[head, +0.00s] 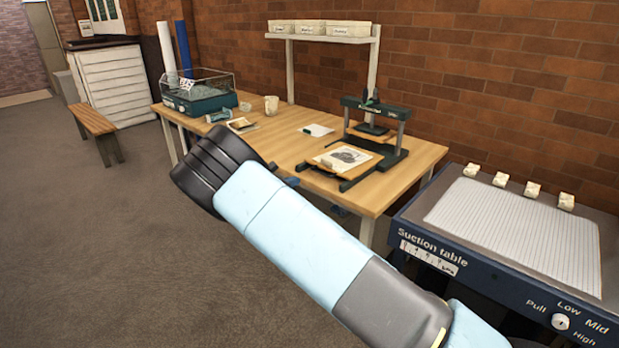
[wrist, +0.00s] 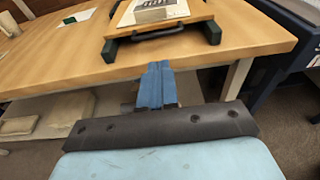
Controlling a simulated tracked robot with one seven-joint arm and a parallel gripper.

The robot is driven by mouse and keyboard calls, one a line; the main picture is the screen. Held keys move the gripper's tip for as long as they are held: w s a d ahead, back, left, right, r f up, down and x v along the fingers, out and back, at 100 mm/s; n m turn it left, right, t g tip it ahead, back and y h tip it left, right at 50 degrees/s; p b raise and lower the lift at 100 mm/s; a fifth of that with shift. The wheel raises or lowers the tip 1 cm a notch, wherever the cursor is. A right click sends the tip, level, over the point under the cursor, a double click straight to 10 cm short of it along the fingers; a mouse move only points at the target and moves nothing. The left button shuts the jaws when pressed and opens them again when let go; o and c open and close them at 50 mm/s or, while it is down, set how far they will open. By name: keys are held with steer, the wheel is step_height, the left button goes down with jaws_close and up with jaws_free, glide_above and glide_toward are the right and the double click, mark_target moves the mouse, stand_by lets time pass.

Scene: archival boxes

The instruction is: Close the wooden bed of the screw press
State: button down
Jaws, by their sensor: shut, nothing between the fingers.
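The green screw press (head: 401,128) stands on the right part of the wooden table. Its wooden bed (head: 323,163) is slid out toward the front along dark rails, with a printed sheet (head: 343,157) lying on it. In the wrist view the bed (wrist: 197,12) is at the top, with a dark handle (wrist: 158,34) on its front edge. My gripper (wrist: 158,68) is shut and empty, just in front of the table edge and apart from the handle. In the head view my arm hides most of the gripper.
A shelf with white boxes (head: 320,29) stands behind. The suction table (head: 440,245) is at the right. Open floor lies to the left.

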steer(key=x, duration=1.2)
steer(key=shift+w+f, duration=0.2)
steer(key=shift+w, duration=0.2)
